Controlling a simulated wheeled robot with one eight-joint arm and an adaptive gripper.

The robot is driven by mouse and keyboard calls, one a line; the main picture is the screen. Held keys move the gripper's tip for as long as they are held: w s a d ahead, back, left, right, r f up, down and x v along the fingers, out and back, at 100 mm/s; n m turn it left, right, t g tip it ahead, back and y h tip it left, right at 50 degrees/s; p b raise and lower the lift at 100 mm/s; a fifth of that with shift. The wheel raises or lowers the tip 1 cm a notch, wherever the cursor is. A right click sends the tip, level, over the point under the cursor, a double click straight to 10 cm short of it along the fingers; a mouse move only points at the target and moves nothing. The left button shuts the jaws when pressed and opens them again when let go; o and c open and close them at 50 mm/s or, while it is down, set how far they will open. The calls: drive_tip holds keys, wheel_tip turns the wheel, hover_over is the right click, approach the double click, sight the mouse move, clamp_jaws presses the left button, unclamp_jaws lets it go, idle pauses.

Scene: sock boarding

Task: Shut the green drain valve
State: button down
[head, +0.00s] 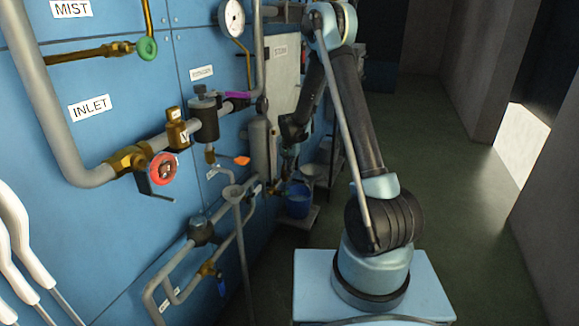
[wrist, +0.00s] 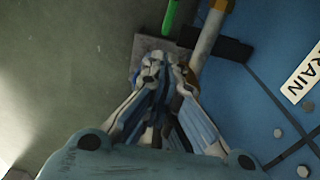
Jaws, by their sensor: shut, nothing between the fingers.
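In the wrist view, a green lever handle (wrist: 172,14) shows at the top, just beyond the fingertips, with its upper end cut off by the frame. A white label reading "RAIN" (wrist: 305,75), cut by the edge, is on the blue panel to the right. My gripper (wrist: 166,66) is shut and empty, pointing toward the handle's lower end; whether it touches cannot be told. In the head view, my gripper (head: 286,176) is small and dark, low by the far end of the panel. The drain valve cannot be made out there.
A blue bucket (head: 298,201) stands below and beside my gripper. A grey pipe with a brass part (wrist: 208,38) runs right of the green handle. A round green handwheel (head: 147,48) sits near the MIST label, a red one (head: 162,169) on the inlet pipe. The right floor is clear.

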sight(284, 193)
drive_tip(key=f, duration=0.3)
drive_tip(key=s+f, duration=0.1)
drive_tip(key=f, duration=0.1)
drive_tip(key=shift+a+f, duration=0.25)
drive_tip(key=shift+s+f, duration=0.3)
drive_tip(key=shift+f, duration=0.2)
drive_tip(key=shift+a, duration=0.2)
